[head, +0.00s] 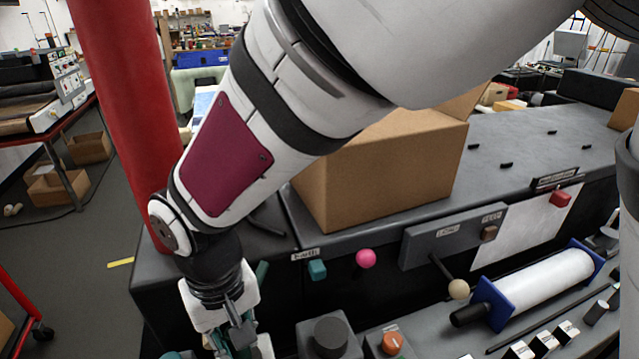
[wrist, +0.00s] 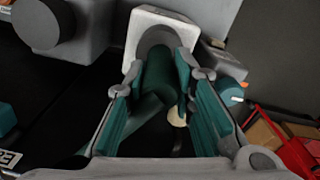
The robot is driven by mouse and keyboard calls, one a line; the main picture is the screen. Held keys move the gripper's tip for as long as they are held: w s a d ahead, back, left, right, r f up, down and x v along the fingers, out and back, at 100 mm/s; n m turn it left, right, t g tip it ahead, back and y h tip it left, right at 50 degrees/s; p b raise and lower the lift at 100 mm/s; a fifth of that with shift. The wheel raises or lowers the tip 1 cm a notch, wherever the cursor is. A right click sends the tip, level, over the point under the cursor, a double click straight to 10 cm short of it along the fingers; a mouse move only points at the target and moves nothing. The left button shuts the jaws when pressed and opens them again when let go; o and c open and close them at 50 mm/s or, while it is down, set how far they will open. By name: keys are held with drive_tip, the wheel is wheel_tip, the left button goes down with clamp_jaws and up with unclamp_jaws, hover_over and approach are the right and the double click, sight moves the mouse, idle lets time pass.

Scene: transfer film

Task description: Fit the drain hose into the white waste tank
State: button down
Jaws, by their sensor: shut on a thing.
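In the wrist view my gripper (wrist: 158,84) has its two teal-padded fingers on either side of a dark green drain hose (wrist: 160,72) and is shut on it. The hose's far end meets a grey round collar on a white block, which looks like the white waste tank (wrist: 142,22). I cannot tell how deep the hose sits in the collar. A green length of hose also shows lower down between the fingers. In the head view my gripper (head: 232,335) is low, left of centre, and cut off by the bottom edge. The hose and tank are not clear there.
A dark bench carries a cardboard box (head: 385,165). Its front has a pink knob (head: 366,258), a teal knob (head: 317,269) and a grey lever panel (head: 452,236). A white roller (head: 545,277) lies at right. A red column (head: 125,95) stands close left of my arm.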

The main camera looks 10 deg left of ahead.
drive_tip(key=shift+f, duration=0.5)
drive_tip(key=shift+f, duration=0.2)
drive_tip(key=c, duration=1.4)
unclamp_jaws()
drive_tip(key=shift+o, duration=0.2)
drive_tip(key=shift+r, duration=0.1)
